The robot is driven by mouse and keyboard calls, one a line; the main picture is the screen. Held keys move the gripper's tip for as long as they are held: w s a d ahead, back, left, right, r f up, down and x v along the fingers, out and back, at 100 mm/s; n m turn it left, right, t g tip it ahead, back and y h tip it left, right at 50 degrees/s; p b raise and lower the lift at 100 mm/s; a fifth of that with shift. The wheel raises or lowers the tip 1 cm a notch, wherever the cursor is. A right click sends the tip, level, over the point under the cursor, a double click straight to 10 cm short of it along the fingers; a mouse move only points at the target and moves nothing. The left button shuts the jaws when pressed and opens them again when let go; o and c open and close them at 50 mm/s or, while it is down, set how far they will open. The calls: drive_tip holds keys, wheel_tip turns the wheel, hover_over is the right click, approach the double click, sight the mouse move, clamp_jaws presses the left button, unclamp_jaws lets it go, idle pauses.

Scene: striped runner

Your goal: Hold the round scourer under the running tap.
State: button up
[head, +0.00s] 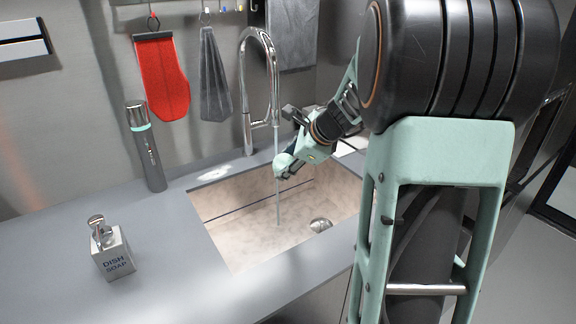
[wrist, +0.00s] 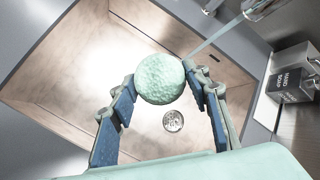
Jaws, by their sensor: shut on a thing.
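The round scourer (head: 282,162) is pale mint green and pitted; it also shows in the wrist view (wrist: 160,79). My gripper (head: 289,169) is shut on it above the sink basin, with a blue-padded finger on either side of the scourer in the wrist view. The tall chrome tap (head: 246,95) is running. Its thin water stream (head: 277,205) falls past the scourer's spot to the basin floor in the head view. In the wrist view the stream (wrist: 215,37) meets the scourer's right edge by the right fingertip; whether it wets the scourer is hard to tell.
The beige sink (head: 235,222) has a round drain (head: 320,225). A dish soap dispenser (head: 112,254) and a dark cylinder (head: 146,150) stand left on the counter. A hand soap dispenser (wrist: 290,84) is at right in the wrist view. A red mitt (head: 160,78) hangs behind.

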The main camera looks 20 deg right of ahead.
sight(283, 166)
drive_tip(key=w+d+f+p, duration=0.2)
drive_tip(key=w, duration=0.7)
drive_tip(key=shift+w+d+p, duration=0.3)
drive_tip(key=shift+w+p, duration=0.1)
idle(0.4)
drive_tip(key=shift+s+a+b, duration=0.35)
drive_tip(key=shift+s+b, duration=0.25)
drive_tip(key=shift+s, duration=0.7)
drive_tip(key=shift+s+a+b, duration=0.3)
drive_tip(key=shift+s+b, duration=0.35)
drive_tip(key=shift+s, duration=0.65)
drive_tip(key=shift+s+a+b, duration=0.35)
drive_tip(key=shift+s+b, duration=0.25)
drive_tip(key=shift+s, duration=0.7)
drive_tip(key=shift+s+a+r+p, duration=0.2)
drive_tip(key=shift+s+r+p, duration=0.15)
drive_tip(key=shift+s+r, duration=0.35)
drive_tip(key=shift+s+a+r+p, duration=0.15)
drive_tip(key=shift+s+r+p, duration=0.2)
drive_tip(key=shift+s+r, duration=0.3)
drive_tip(key=shift+s+a+r+p, duration=0.2)
drive_tip(key=shift+s+r, duration=0.15)
drive_tip(key=shift+s, duration=0.2)
drive_tip(key=shift+s+a+r+p, duration=0.1)
drive_tip(key=shift+s+r+p, duration=0.15)
drive_tip(key=shift+s, duration=0.25)
